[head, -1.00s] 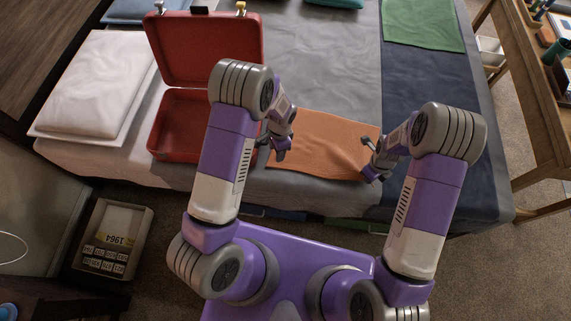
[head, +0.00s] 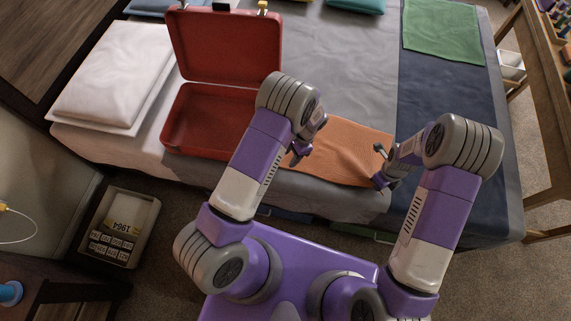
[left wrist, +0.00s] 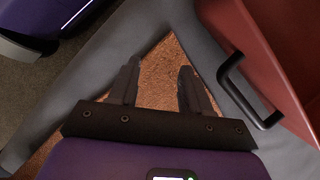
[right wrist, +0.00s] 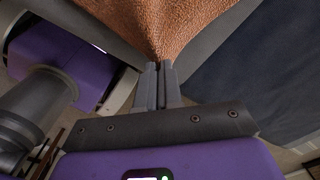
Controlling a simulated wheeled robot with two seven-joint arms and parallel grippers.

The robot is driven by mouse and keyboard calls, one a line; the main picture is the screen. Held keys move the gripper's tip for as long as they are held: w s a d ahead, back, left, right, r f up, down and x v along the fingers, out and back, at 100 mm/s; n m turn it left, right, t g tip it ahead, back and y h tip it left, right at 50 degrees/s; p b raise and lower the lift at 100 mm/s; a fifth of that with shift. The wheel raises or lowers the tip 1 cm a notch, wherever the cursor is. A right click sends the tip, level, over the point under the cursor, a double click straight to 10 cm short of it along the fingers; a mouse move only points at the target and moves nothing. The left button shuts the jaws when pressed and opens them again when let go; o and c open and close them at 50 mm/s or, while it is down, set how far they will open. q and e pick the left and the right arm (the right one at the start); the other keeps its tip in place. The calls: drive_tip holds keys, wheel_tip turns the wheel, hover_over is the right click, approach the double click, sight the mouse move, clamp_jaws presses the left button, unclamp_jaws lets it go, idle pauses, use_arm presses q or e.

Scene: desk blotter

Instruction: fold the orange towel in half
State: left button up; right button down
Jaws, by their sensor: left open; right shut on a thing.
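The orange towel (head: 345,152) lies on the grey bed cover near its front edge, right of the red suitcase. My right gripper (head: 381,166) is shut on the towel's right edge; in the right wrist view the towel (right wrist: 160,25) narrows to a pinched point between the closed fingers (right wrist: 158,68). My left gripper (head: 293,153) is at the towel's left side. In the left wrist view its fingers (left wrist: 158,80) stand apart, with a corner of the towel (left wrist: 165,70) showing between and beyond them. I cannot tell whether they touch the cloth.
An open red suitcase (head: 205,118) stands just left of the towel, its handle (left wrist: 250,95) close to my left gripper. A white pillow (head: 118,80) lies at the far left. A green cloth (head: 441,30) lies at the back right. Grey cover behind the towel is clear.

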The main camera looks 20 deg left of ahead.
sight(285, 166)
use_arm(q)
drive_tip(key=shift+x, duration=1.6)
drive_tip(key=shift+s+f, duration=0.1)
clamp_jaws()
drive_tip(key=shift+r, duration=2.6)
